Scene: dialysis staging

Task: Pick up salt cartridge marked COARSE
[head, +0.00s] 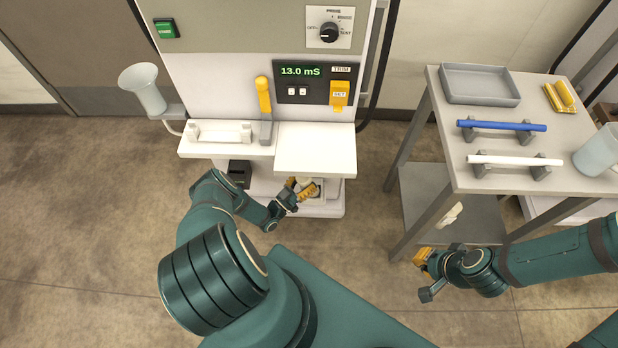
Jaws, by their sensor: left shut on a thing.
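My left gripper (297,186) is low in front of the dialysis machine, just below its white shelf. It is shut on a small pale thing with an orange, dark-lettered label, which looks like a salt cartridge (309,191). The lettering is too small to read, so I cannot tell whether it says COARSE. The shelf edge and the gripper hide part of it. My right gripper (423,262) is low beside the trolley; its fingers are partly hidden and I cannot tell its opening. A pale object (452,214) shows near the trolley's lower shelf.
The machine's white shelf (315,150) overhangs my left gripper. The trolley (446,148) carries a grey tray (480,98), a blue rod (500,125), a white rod (515,160), a pale jug (598,152) and yellow items (560,96). Floor at left is clear.

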